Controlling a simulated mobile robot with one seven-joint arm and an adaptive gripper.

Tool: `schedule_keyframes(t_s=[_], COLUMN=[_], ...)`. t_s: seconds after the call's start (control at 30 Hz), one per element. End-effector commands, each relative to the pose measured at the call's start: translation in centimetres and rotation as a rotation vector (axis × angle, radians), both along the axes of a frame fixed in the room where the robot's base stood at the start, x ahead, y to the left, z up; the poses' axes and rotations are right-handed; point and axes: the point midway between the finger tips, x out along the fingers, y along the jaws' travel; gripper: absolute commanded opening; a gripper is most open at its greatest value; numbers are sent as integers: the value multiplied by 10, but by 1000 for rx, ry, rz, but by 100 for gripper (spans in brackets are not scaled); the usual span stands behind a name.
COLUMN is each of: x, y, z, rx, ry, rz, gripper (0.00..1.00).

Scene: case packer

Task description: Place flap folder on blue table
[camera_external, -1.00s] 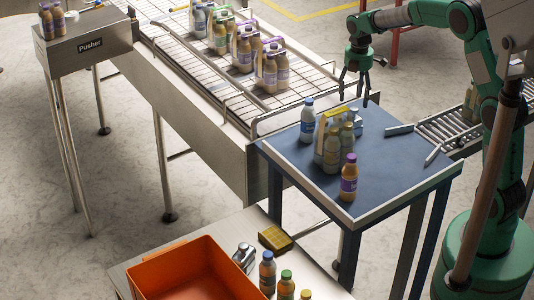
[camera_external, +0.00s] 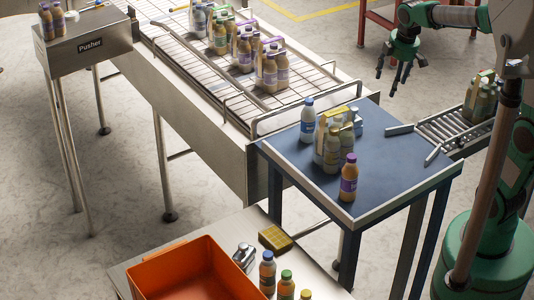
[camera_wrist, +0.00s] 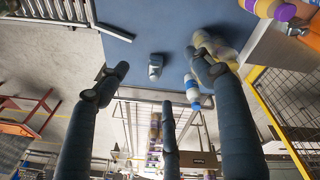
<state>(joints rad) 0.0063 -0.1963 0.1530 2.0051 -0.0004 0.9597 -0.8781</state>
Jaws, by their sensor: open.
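The blue table (camera_external: 385,185) stands right of centre, with bottles on it. I cannot tell for sure which thing is the flap folder. A small pale grey piece (camera_wrist: 155,67) stands alone on the blue top in the wrist view; it may be the pale piece (camera_external: 357,121) partly hidden behind the bottles in the external view. A small silver metal piece (camera_external: 243,254) lies beside the orange bin. My three-fingered gripper (camera_external: 399,78) is open and empty, in the air beyond the table's far right edge. Its spread fingers fill much of the wrist view (camera_wrist: 158,90).
A bottle pack (camera_external: 330,143), a white-and-blue bottle (camera_external: 307,120) and a purple-capped bottle (camera_external: 348,178) stand on the blue table. A conveyor (camera_external: 185,55) adjoins its left; a roller conveyor (camera_external: 440,130) its right. An orange bin (camera_external: 195,265) is in front. The table's front right is clear.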

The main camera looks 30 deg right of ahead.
Motion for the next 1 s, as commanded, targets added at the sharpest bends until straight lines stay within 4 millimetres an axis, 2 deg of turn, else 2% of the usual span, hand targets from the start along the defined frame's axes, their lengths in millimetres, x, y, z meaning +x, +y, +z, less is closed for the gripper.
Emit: schedule_keyframes(t_s=[0.03,0.3,0.6,0.8,1.0], x=[-15,-88,-166,-207,-227], y=[0,2,3,3,3], z=[8,30,33,26,20], rx=[10,83,187,259,300], ry=[-19,-101,-186,-231,-253], rz=[-44,-296,-569,-724,-804], gripper=[67,67,67,67,67])
